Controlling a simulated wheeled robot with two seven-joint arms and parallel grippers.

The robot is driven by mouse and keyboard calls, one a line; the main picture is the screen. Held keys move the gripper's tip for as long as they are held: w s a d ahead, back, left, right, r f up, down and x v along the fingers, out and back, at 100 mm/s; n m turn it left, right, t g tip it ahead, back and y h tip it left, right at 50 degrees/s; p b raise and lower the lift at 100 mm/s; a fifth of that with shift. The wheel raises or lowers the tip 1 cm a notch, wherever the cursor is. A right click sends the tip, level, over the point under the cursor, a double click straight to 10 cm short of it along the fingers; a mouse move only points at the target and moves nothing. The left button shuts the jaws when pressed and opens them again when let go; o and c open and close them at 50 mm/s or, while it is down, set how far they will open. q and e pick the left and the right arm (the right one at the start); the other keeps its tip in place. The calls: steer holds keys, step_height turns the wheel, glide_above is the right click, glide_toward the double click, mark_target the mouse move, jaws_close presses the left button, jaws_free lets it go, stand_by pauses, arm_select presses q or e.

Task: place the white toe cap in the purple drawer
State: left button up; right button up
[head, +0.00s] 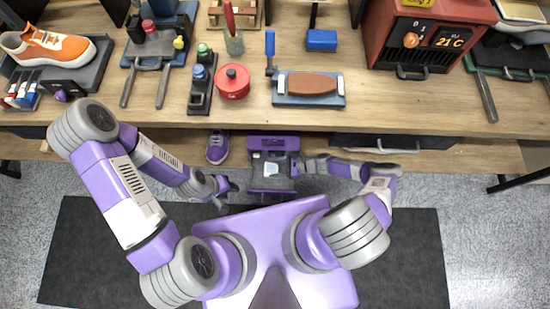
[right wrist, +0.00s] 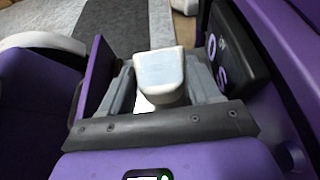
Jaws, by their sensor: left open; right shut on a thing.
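The white toe cap (right wrist: 160,72) is a small pale block between the grey fingers of my right gripper (right wrist: 163,88), which is shut on it. The toe cap also shows small in the head view (head: 271,169). The purple drawer (head: 270,191) appears pulled out below the table's front edge, and my right gripper with the toe cap is over or inside its opening. The drawer's front panel (right wrist: 95,75) stands left of the fingers in the right wrist view. I cannot tell whether the toe cap touches the bottom. My left gripper (head: 228,187) is open and empty, left of the drawer.
A purple shoe (head: 218,147) is under the table edge, left of the drawer. A dark mat (head: 75,245) covers the floor.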

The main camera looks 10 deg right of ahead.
mark_target(276, 170)
step_height(276, 170, down, 3)
steer(key=shift+f+b, duration=0.2)
steer(key=shift+b, duration=1)
steer(key=shift+w+d+f, duration=0.1)
steer(key=shift+w+f, duration=0.05)
steer(key=shift+f, duration=0.05)
steer(key=shift+w+r, duration=0.1)
steer(key=o, duration=0.9)
steer(key=p+v, duration=0.2)
steer(key=v, duration=1)
steer(key=shift+r, duration=0.1)
